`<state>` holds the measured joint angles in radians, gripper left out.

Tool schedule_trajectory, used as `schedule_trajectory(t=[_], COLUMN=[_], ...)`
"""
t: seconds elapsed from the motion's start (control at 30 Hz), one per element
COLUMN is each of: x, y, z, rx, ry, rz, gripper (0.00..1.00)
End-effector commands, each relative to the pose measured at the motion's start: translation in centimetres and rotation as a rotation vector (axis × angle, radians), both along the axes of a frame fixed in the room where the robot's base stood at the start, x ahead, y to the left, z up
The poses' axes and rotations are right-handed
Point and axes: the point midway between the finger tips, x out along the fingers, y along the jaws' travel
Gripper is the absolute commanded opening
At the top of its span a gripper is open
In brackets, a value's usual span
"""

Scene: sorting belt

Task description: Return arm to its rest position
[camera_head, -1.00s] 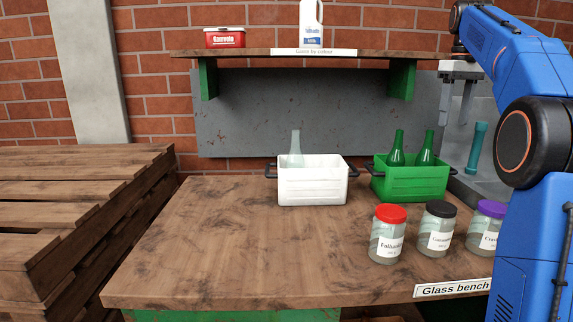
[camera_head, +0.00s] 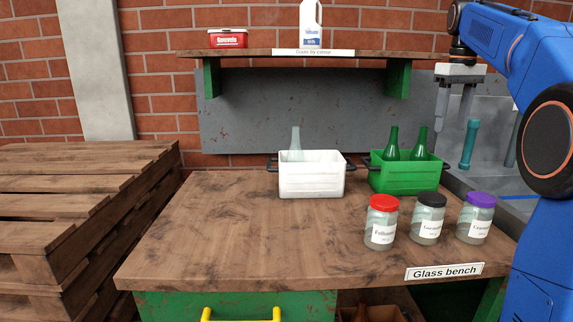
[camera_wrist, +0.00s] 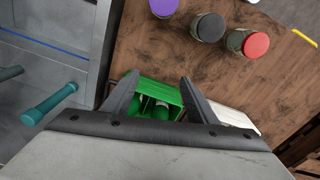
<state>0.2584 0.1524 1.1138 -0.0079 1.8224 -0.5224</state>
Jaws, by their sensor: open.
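My gripper (camera_head: 455,106) is raised at the right, in front of the grey back panel, with its two fingers pointing down, apart and empty. It also shows in the wrist view (camera_wrist: 160,100), spread above the green crate (camera_wrist: 148,88). In the head view the green crate (camera_head: 400,180) stands on the bench and holds two green bottles (camera_head: 391,144). The white crate (camera_head: 312,183) beside it holds one clear bottle (camera_head: 295,140). My blue arm fills the right edge of the head view.
Jars with red (camera_head: 383,203), black (camera_head: 432,200) and purple (camera_head: 481,200) lids stand at the bench's front right. A teal-handled tool (camera_head: 469,145) stands on the right. The shelf (camera_head: 260,53) holds a red tub and a white jug. Stacked pallets (camera_head: 70,210) stand left. The bench's left half is clear.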

Motion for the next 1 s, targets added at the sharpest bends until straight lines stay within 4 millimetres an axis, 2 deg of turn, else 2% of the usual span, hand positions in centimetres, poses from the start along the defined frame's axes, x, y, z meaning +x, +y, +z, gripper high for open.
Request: schedule_trajectory(t=[0.23,0.47,0.77,1.0], x=[-4.3,-9.5,-16.9,-23.0], y=[3.2,6.4,10.0,12.3], z=[-1.6,-4.8,-10.7,-16.8], rx=[-0.006,-0.006,0.003,0.020], ry=[-0.048,-0.104,-0.180,-0.240], rz=[-0.030,-0.068,-0.120,-0.159], gripper=[0.53,0.53,0.53,0.53])
